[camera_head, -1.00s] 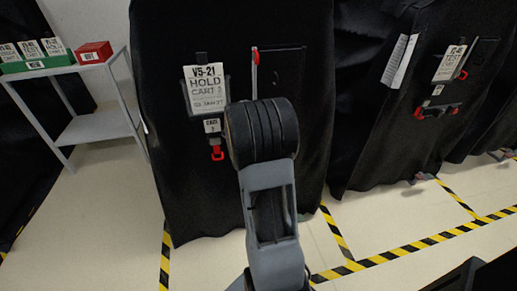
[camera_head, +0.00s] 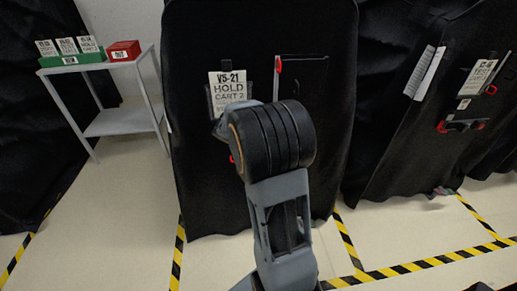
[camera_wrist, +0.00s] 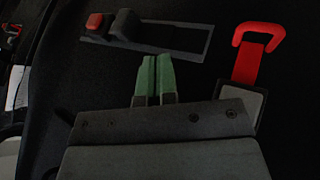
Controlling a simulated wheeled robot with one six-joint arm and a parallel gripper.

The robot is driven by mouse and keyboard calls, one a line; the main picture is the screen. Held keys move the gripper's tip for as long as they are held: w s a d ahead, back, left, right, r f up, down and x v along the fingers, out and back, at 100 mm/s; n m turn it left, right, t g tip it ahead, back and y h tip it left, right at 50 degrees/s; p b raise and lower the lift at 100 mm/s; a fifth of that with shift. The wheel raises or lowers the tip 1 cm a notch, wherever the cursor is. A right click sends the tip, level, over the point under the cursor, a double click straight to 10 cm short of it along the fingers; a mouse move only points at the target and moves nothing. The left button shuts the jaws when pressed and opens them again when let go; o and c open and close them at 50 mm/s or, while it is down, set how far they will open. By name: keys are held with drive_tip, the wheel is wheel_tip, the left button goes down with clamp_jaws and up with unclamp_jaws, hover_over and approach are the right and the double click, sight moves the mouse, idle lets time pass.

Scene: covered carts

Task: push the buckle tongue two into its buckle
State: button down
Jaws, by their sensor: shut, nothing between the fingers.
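My gripper (camera_wrist: 154,80) shows in the wrist view as two green fingers pressed together, shut and empty, in front of the black cover. Up and left of it is a dark buckle with a red button (camera_wrist: 95,21), on a long grey-edged plate (camera_wrist: 180,39). To the right is a red tongue with an open loop end (camera_wrist: 247,62), on a grey piece; the fingers are apart from both. In the head view, my arm hides the gripper. A red piece (camera_head: 278,66) shows high on the covered cart (camera_head: 200,175), and a bit of red beside my arm. I cannot tell which tongue is two.
A HOLD sign (camera_head: 228,87) hangs on the cart, partly behind my arm. A grey shelf table (camera_head: 118,122) with a green holder and red box (camera_head: 124,50) stands left. Another covered cart with a TEST sign (camera_head: 482,74) stands right. Striped tape marks the floor.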

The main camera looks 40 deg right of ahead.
drive_tip(key=s+d+f+b, duration=0.1)
drive_tip(key=d+f, duration=0.5)
drive_tip(key=d, duration=0.2)
drive_tip(key=shift+s, duration=0.3)
drive_tip(key=shift+f+b, duration=0.15)
drive_tip(key=shift+b, duration=0.15)
